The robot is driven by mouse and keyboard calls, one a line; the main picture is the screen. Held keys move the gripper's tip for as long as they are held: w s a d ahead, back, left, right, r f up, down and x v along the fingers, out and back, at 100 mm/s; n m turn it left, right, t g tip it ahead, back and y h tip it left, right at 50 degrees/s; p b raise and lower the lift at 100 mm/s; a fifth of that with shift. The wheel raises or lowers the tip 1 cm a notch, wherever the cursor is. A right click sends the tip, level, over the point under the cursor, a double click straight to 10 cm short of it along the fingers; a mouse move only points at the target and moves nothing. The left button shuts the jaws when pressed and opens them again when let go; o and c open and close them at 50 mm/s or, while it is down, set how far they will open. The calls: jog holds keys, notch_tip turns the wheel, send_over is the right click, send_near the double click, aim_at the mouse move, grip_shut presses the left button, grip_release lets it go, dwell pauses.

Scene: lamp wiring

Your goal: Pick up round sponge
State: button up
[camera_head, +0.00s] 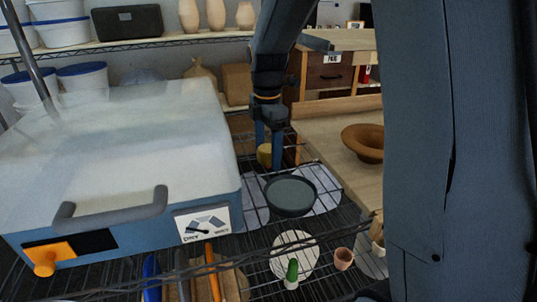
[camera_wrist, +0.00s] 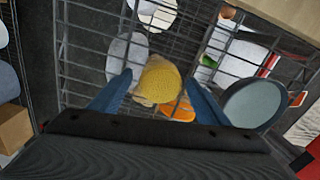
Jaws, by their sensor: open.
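The round sponge (camera_wrist: 158,80) is yellow with a bumpy surface and sits between my gripper's two blue fingers in the wrist view. In the head view the sponge (camera_head: 265,154) is partly hidden behind a finger. My gripper (camera_head: 269,150) points down at the wire rack, and its fingers (camera_wrist: 155,92) stand on either side of the sponge. The fingers are open, with a visible gap to the sponge on both sides in the wrist view. The sponge's underside and what it rests on are hidden.
A dark round dish (camera_head: 290,195) lies on the wire rack close to the sponge. An orange item (camera_wrist: 177,110) lies beside it. A large white-topped box (camera_head: 110,150) stands left, and a wooden counter with a brown bowl (camera_head: 364,143) is right.

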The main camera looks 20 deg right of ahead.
aim_at(268, 148)
jog(key=c, duration=1.1)
jog(key=shift+c, duration=0.2)
jog(key=shift+r, duration=0.1)
jog(key=shift+r, duration=0.6)
notch_tip(268, 148, up, 6)
jog(key=shift+f, duration=0.2)
jog(key=s+b, duration=0.1)
jog(key=s, duration=1.7)
